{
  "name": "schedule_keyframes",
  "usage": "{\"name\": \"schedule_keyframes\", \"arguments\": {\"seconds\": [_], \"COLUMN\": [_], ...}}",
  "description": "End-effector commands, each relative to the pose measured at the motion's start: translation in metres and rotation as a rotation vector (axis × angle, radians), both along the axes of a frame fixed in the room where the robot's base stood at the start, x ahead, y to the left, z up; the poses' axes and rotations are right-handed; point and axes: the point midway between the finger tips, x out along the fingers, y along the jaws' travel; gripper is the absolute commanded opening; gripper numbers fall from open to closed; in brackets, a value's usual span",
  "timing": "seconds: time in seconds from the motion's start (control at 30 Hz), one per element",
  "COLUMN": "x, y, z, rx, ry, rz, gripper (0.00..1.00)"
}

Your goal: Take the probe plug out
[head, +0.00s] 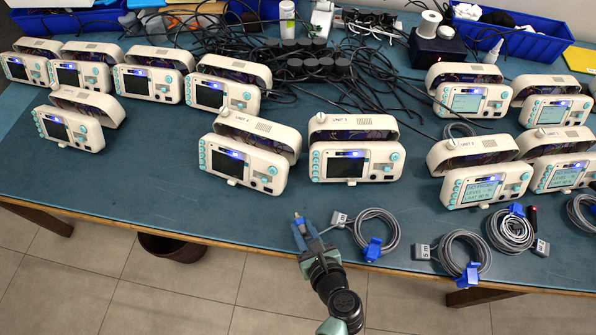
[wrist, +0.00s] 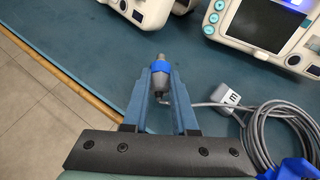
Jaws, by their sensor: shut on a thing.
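My gripper (head: 304,229) is near the front edge of the table, in front of the two middle monitors. In the wrist view my gripper (wrist: 162,84) is shut on the probe plug (wrist: 160,72), grey with a blue band. The plug's metal tip points away from me and is apart from any monitor. A grey cable leads from the plug to the right, past a grey tag (wrist: 230,98) marked 1 m, into a coil (head: 378,234) with a blue clip (head: 372,249). In the head view the plug is mostly hidden between the fingers.
Two monitors (head: 243,164) (head: 352,164) stand behind my gripper. Other monitors stand left and right. More cable coils (head: 465,256) (head: 510,232) lie to the right. Black cables (head: 300,92) crowd the back. The mat (head: 150,210) at front left is clear.

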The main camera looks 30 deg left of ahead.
Motion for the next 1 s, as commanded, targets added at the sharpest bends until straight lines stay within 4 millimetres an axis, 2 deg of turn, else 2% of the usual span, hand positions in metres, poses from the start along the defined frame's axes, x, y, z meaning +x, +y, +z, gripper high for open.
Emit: {"name": "schedule_keyframes", "arguments": {"seconds": [0.63, 0.97, 1.0], "x": [0.0, 0.0, 0.0], "y": [0.0, 0.0, 0.0], "z": [-0.019, -0.02, -0.02], "rx": [0.0, 0.0, 0.0], "ry": [0.0, 0.0, 0.0], "rz": [-0.001, -0.001, -0.001], "gripper": [0.0, 0.0, 0.32]}}
